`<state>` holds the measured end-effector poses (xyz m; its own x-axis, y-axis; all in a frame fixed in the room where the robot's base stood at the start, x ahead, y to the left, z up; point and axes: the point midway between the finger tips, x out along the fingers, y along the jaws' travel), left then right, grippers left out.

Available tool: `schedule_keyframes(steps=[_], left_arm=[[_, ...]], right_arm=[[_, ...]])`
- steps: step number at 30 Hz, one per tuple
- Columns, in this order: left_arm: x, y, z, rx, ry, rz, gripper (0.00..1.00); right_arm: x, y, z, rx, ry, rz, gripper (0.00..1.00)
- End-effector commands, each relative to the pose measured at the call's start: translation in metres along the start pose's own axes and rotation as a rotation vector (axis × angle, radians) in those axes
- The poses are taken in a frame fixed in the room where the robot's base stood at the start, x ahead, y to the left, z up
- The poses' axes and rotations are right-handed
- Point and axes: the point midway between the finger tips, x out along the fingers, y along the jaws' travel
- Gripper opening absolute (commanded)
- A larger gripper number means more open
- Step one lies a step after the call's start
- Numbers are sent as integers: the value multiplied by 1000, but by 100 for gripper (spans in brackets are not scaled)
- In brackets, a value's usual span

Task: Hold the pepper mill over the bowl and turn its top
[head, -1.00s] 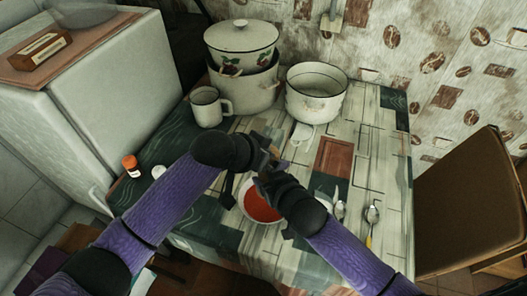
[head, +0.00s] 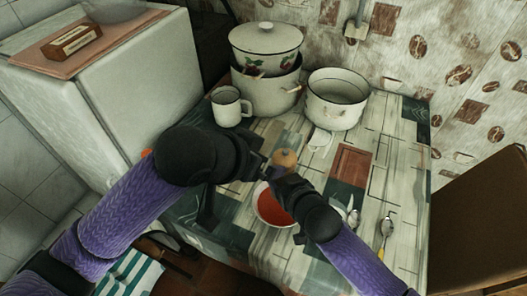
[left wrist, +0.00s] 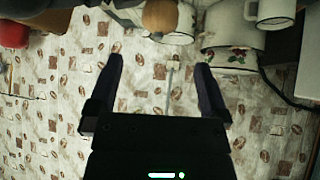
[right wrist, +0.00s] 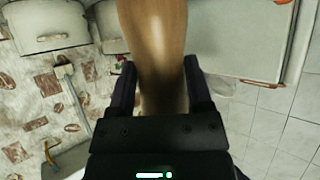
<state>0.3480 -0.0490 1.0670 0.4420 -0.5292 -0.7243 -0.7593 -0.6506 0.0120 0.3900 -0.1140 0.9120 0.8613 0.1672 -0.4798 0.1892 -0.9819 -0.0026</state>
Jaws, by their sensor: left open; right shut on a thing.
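The wooden pepper mill (head: 285,158) is held above the white bowl (head: 258,214) of red soup; its round top shows in the head view. My right gripper (head: 278,180) is shut on the mill's body, which fills the space between the fingers in the right wrist view (right wrist: 155,45). My left gripper (head: 257,167) is just left of the mill, partly hidden by its own wrist. In the left wrist view its fingers (left wrist: 157,68) are open and empty, and the mill's top (left wrist: 160,15) is beyond their tips, apart from them.
A white mug (head: 227,108), a stacked pair of pots (head: 265,90) and an open pot (head: 335,105) stand at the back of the table. Spoons (head: 385,230) lie right of the bowl. A fridge (head: 150,85) stands left and a chair (head: 480,225) right.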

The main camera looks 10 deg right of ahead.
Motion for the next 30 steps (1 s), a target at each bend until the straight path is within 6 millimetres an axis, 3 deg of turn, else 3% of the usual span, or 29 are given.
schedule_keyframes(steps=[6, 15, 19, 30], left_arm=[[7, 12, -2, -130, 27, -116, 100], [84, 3, -4, -128, 24, -116, 100], [105, 1, -4, -128, 26, -115, 100], [117, -1, -4, -127, 28, -114, 100]], right_arm=[[0, 0, 0, 0, 1, 0, 0], [0, 0, 0, 0, 1, 0, 0], [0, 0, 0, 0, 1, 0, 0], [0, 0, 0, 0, 1, 0, 0]])
